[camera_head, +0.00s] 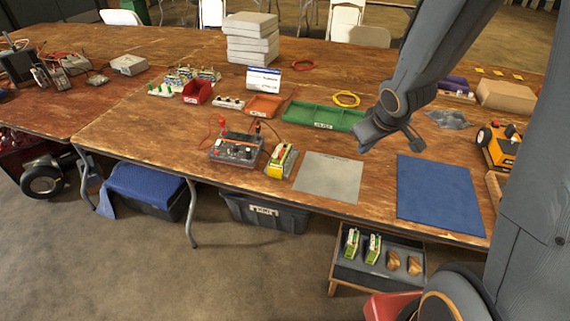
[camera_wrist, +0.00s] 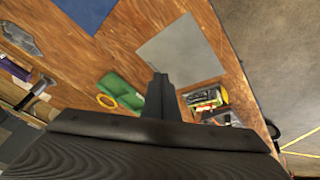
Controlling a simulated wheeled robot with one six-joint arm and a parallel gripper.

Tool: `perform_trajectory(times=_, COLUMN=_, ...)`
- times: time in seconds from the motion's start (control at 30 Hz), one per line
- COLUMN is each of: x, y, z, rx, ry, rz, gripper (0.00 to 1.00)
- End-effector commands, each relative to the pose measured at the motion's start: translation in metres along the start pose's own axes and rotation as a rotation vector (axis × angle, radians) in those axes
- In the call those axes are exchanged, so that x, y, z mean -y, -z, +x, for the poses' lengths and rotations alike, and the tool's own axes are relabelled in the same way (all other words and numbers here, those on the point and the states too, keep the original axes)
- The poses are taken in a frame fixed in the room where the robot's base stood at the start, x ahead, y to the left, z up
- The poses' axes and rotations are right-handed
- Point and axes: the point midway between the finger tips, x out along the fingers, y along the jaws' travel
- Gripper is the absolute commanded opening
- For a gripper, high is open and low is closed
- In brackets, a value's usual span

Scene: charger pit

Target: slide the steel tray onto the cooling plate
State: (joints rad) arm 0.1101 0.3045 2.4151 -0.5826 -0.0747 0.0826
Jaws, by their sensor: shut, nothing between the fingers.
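A flat grey metal plate (camera_head: 329,177) lies on the table near its front edge. It may be the cooling plate, and it also shows in the wrist view (camera_wrist: 182,52). A dark grey tray (camera_head: 348,272) sits on a low wooden stand below the table front. It holds two green and white packs and two brown pieces. I cannot tell whether it is the steel tray. My gripper (camera_head: 367,143) is above the table, behind and right of the grey plate, shut and empty. Its dark fingers (camera_wrist: 159,82) show together in the wrist view.
A blue mat (camera_head: 437,190) lies right of the plate. A yellow-green pack (camera_head: 280,161) and a meter box (camera_head: 236,148) stand left of it. A green bin (camera_head: 325,116) and yellow ring (camera_head: 346,98) are behind. A crumpled silver sheet (camera_head: 449,118) lies further right.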

Motion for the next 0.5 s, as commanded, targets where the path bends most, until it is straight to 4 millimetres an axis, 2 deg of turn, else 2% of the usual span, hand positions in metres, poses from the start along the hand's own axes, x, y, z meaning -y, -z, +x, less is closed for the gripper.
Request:
perform_trajectory(times=0.03, x=-0.004, y=0.009, z=0.027, rx=-0.057, ry=0.025, rz=-0.064, gripper=0.0)
perform_trajectory(times=0.1, x=-0.001, y=0.024, z=0.054, rx=-0.151, ry=0.081, rz=-0.161, gripper=0.0)
perform_trajectory(times=0.2, x=0.018, y=0.037, z=0.086, rx=-0.279, ry=0.199, rz=-0.285, gripper=0.0)
perform_trajectory(times=0.33, x=0.054, y=0.035, z=0.109, rx=-0.417, ry=0.386, rz=-0.403, gripper=0.0)
perform_trajectory(times=0.5, x=0.09, y=0.019, z=0.115, rx=-0.527, ry=0.589, rz=-0.483, gripper=0.0)
